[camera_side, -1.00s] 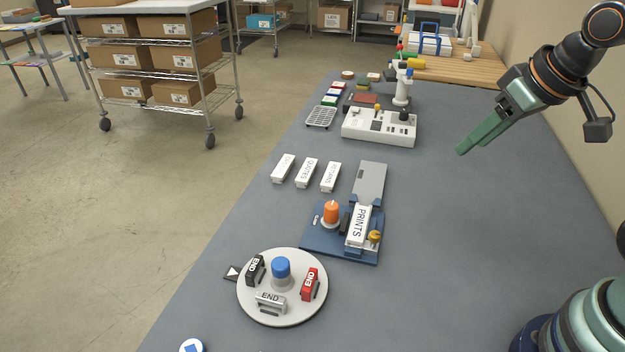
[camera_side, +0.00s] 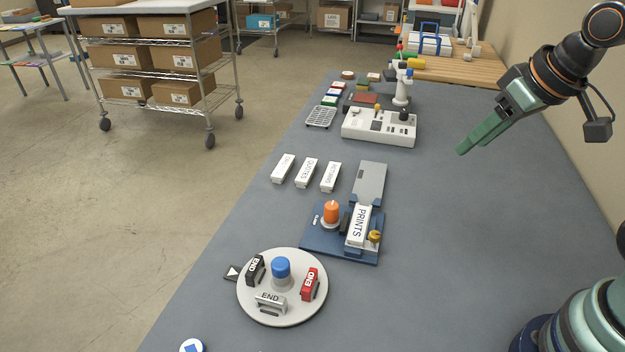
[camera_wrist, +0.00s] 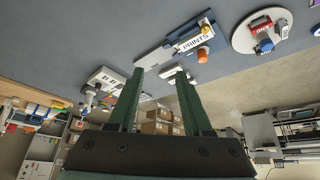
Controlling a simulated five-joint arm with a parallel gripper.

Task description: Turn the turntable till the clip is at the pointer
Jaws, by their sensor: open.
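The round white turntable (camera_side: 297,314) lies at the front of the bench in the side view, with a blue knob (camera_side: 281,267) at its centre. My gripper (camera_side: 461,150) is raised well away from the turntable at the upper right. In the wrist view its green fingers (camera_wrist: 159,73) are apart and empty.
A blue fixture (camera_side: 313,239) with an orange knob (camera_side: 331,211) and a PRINTS block (camera_side: 358,226) stands behind the turntable. Several white labelled blocks (camera_side: 307,173) and a white control box (camera_side: 378,127) lie farther back. The bench right of the turntable is clear.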

